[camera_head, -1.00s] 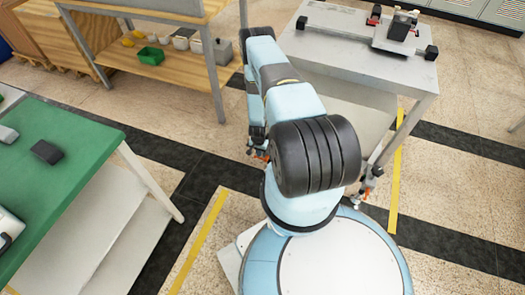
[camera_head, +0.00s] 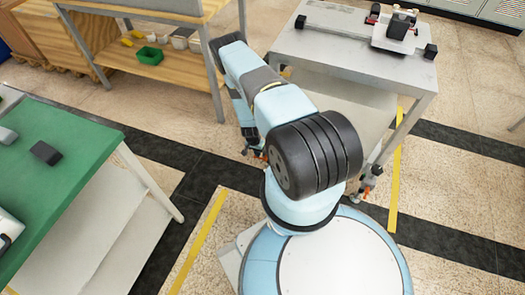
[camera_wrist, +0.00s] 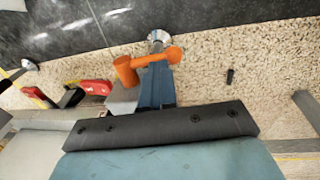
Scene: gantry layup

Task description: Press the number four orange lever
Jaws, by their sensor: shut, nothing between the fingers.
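An orange lever (camera_wrist: 147,62) shows in the wrist view, on a blue bracket with a round metal end, above the floor. A dark bar with screws and a teal panel lie in front of the bracket. Small orange parts show low in the head view, one left of my arm (camera_head: 262,156) and one at the right (camera_head: 366,184). I see no number on them and cannot tell which is number four.
A grey table (camera_head: 370,72) with a rail fixture stands ahead. A wooden bench (camera_head: 166,68) with a green bin is at the upper left, a green-topped table (camera_head: 60,185) at the left. Red parts (camera_wrist: 96,88) show left of the lever. Tiled floor lies between the tables.

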